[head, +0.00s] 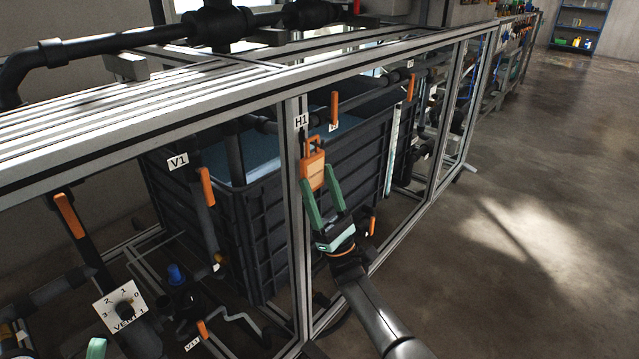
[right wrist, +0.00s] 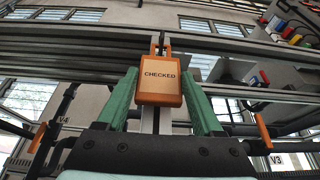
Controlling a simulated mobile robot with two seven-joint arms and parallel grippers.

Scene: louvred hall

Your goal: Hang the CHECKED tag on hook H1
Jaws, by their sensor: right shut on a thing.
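The CHECKED tag (head: 313,172) is orange with a loop at its top; its lettered face shows in the right wrist view (right wrist: 160,76). My right gripper (head: 318,188) is shut on it, one green finger on each side, and holds it upright in front of the frame's upright post. The H1 label (head: 301,121) is on that post, just above the tag's loop. Hook H1 itself cannot be made out, so I cannot tell whether the loop is around it. A pale green piece, probably of my left gripper (head: 97,348), shows at the bottom left edge; its fingers are not clear.
The metal frame's long top rail (head: 250,82) runs above the tag. Behind the post stands a dark ribbed tank (head: 265,235). Orange valve levers (head: 207,187) and a dial plate (head: 120,303) are to the left. The floor (head: 520,220) at right is clear.

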